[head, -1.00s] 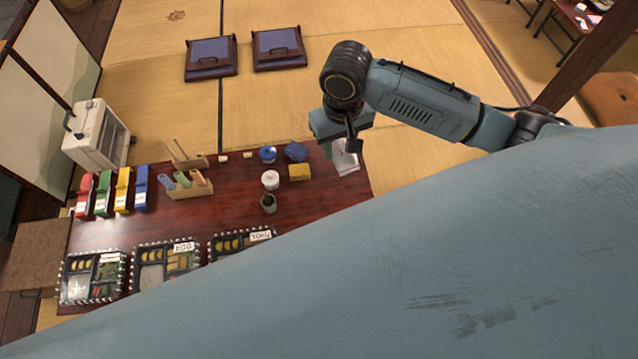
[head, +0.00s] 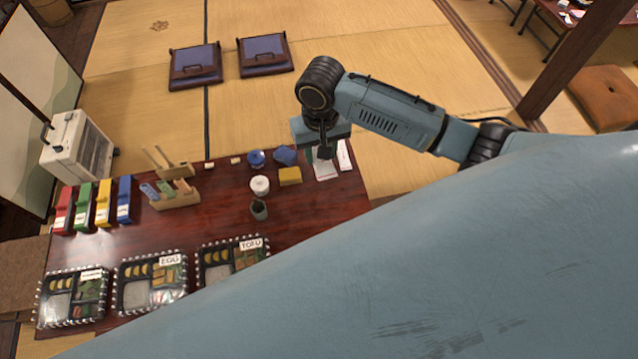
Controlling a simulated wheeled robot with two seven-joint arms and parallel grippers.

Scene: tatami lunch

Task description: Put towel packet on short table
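The short table (head: 310,200) is a low, dark red wooden table. White, flat, packet-like pieces lie at its far right end: one (head: 326,172) is just below my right gripper, and a narrower one (head: 345,156) is beside it. I cannot tell which of them, if any, is the towel packet. My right gripper (head: 325,153) comes in from the right and points down over these pieces. Its fingers are small and dark, so their opening and any contact are unclear. My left gripper is not in view.
Bento boxes (head: 150,284) line the near side. Red, green, yellow and blue boxes (head: 103,203) stand at left. A wooden holder (head: 175,200), a white jar (head: 260,186), a dark cup (head: 259,210) and a yellow block (head: 290,176) stand mid-table. The table's middle right is bare.

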